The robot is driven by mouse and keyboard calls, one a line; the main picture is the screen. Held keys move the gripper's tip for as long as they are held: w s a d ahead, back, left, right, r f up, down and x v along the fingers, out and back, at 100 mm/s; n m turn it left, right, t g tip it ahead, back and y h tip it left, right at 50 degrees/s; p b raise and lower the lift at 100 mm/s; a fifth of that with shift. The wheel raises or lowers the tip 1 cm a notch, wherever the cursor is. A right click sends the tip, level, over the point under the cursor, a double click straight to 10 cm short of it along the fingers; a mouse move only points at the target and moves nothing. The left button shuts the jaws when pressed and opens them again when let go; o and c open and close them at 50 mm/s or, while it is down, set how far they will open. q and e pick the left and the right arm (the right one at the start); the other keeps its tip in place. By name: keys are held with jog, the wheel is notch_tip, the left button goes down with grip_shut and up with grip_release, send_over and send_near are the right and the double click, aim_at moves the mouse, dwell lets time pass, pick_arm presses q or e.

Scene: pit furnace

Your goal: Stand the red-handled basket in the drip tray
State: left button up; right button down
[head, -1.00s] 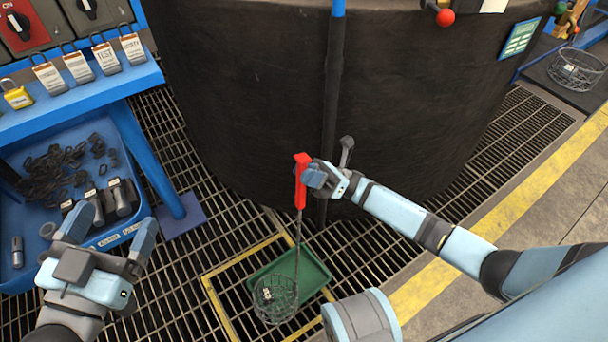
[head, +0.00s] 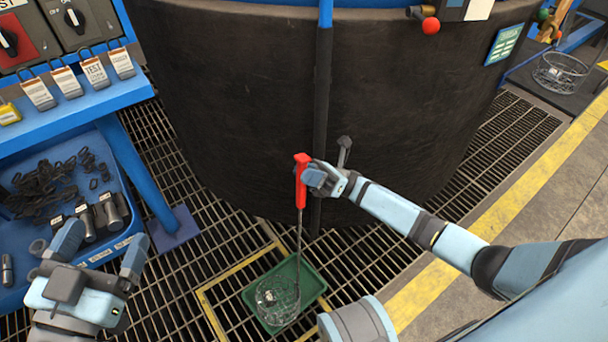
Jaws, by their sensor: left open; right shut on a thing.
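The wire basket (head: 277,301) hangs at the lower end of a long thin rod with a red handle (head: 301,181). My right gripper (head: 314,179) is shut on the red handle and holds it upright. The green drip tray (head: 311,284) lies on the floor grating inside a yellow outline. In the picture the basket is over the tray's left and middle part; I cannot tell whether it touches the tray floor. My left gripper (head: 103,255) is open and empty at the lower left, apart from the basket.
The large black furnace wall (head: 230,120) stands behind the handle, with a blue-and-black pole (head: 322,110) close by. A blue bench (head: 75,103) with tags and a blue bin (head: 90,248) of parts is at left. Another wire basket (head: 562,70) is at far right.

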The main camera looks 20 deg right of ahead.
jog(key=shift+w+d+r, duration=0.15)
jog(key=shift+w+d, duration=0.55)
jog(key=shift+d, duration=0.3)
jog(key=f, duration=0.1)
jog(key=w+f, duration=0.1)
jog(key=w+a+f, duration=0.1)
jog(key=f, duration=0.1)
jog(key=shift+w, duration=0.25)
dwell(0.9)
jog(key=shift+w+f, duration=0.1)
jog(key=shift+w, duration=0.05)
dwell(0.6)
jog(key=shift+f, duration=0.8)
dwell(0.8)
